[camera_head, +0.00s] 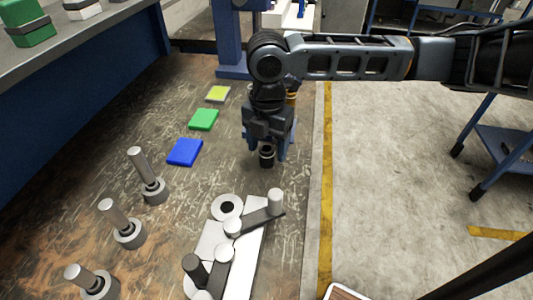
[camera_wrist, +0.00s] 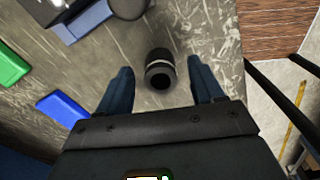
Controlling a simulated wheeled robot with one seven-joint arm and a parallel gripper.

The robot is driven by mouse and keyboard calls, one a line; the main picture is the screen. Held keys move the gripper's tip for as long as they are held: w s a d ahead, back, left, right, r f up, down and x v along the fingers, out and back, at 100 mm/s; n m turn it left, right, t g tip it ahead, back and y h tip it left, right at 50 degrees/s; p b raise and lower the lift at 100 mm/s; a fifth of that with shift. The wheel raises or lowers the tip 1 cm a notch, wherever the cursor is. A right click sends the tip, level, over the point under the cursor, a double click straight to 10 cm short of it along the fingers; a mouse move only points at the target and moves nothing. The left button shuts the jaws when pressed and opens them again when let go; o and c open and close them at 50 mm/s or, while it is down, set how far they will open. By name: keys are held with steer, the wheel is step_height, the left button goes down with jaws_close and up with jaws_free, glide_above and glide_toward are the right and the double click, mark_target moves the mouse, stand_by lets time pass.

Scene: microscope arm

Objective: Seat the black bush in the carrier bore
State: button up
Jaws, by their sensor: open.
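The black bush (camera_head: 267,155) is a short dark cylinder with a pale ring, upright just below my gripper (camera_head: 268,143). In the wrist view the bush (camera_wrist: 160,69) shows between and slightly beyond the two blue fingers of my gripper (camera_wrist: 161,86), with a gap on each side. My gripper is open and empty. Whether the fingertips are level with the bush is unclear. A white round part with a dark central hole (camera_head: 227,207), apparently the carrier bore, lies in front and to the left of the bush. It joins a white and grey linkage (camera_head: 247,240).
Several grey pegs on round bases (camera_head: 148,177) stand at the left. Blue (camera_head: 185,152), green (camera_head: 204,119) and yellow (camera_head: 218,93) pads lie left of my gripper. A blue column (camera_head: 228,40) rises behind. The table's right edge is close, beside a yellow floor line (camera_head: 326,190).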

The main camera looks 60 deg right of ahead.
steer(key=shift+f, duration=0.15)
jaws_close()
stand_by(0.5)
